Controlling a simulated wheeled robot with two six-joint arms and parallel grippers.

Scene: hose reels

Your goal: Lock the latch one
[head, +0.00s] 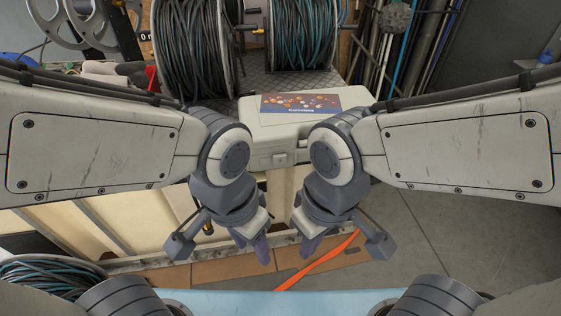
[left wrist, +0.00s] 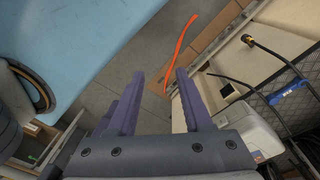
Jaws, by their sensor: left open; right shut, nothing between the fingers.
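A closed pale grey case (head: 258,108) with a dark printed label on its lid sits at the front edge of a dark bench in the head view. A small latch (head: 281,159) shows on its front face between my arms. Whether it is locked is too small to tell, and my arms hide parts of the front. My left gripper (head: 252,246) is open and empty, in front of and below the case. It also shows in the left wrist view (left wrist: 161,74), with the case (left wrist: 250,130) to its right. My right gripper (head: 304,234) is shut and empty beside it.
Hose reels (head: 194,50) and (head: 303,32) stand behind the case on the bench (head: 330,84). An orange strip (head: 318,262) lies on the floor below my grippers. Coiled hose (head: 45,279) is at lower left. Poles lean at the back right.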

